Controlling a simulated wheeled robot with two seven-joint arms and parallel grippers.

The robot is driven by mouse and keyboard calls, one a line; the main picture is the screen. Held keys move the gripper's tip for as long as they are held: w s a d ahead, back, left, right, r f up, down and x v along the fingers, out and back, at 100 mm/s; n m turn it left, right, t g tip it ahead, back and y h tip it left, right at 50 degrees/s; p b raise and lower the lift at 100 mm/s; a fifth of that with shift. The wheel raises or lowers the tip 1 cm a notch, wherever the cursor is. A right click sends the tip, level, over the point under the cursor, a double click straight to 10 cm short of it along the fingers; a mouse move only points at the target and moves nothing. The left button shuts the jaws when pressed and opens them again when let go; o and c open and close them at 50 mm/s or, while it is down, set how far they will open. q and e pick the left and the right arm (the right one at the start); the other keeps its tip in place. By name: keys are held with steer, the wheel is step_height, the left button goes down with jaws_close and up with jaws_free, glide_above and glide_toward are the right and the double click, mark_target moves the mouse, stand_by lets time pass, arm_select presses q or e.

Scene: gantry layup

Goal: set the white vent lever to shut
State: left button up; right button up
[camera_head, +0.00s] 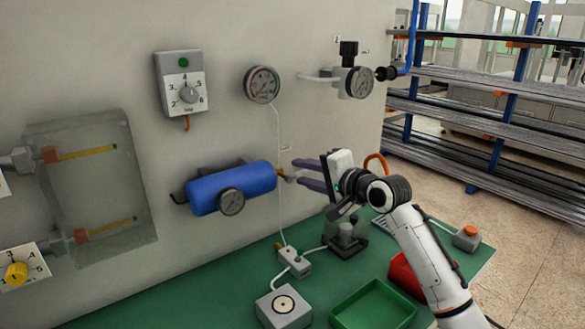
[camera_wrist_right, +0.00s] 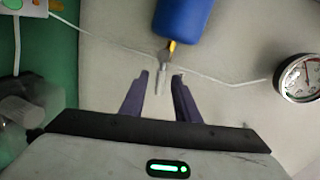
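The blue tank (camera_head: 232,188) is fixed to the wall with a round gauge on its front, and also shows at the top of the right wrist view (camera_wrist_right: 184,17). At its right end is a yellow fitting (camera_wrist_right: 172,47) with the small pale vent lever (camera_wrist_right: 161,72). My right gripper (camera_wrist_right: 162,78) is open, its two purple fingers on either side of the lever, with a visible gap to each. In the head view my right gripper (camera_head: 296,172) reaches in from the right, by the tank's end, and the lever is too small there to read its setting. My left gripper is out of view.
A thin pale line (camera_head: 280,135) runs down the wall from the round gauge (camera_head: 262,84), behind the tank's right end. Below are a green bench (camera_head: 225,290), a green tray (camera_head: 373,308) and a red bin (camera_head: 405,275). A clear-covered box (camera_head: 88,190) is at left.

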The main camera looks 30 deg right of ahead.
steer(key=shift+x, duration=2.35)
jaws_close()
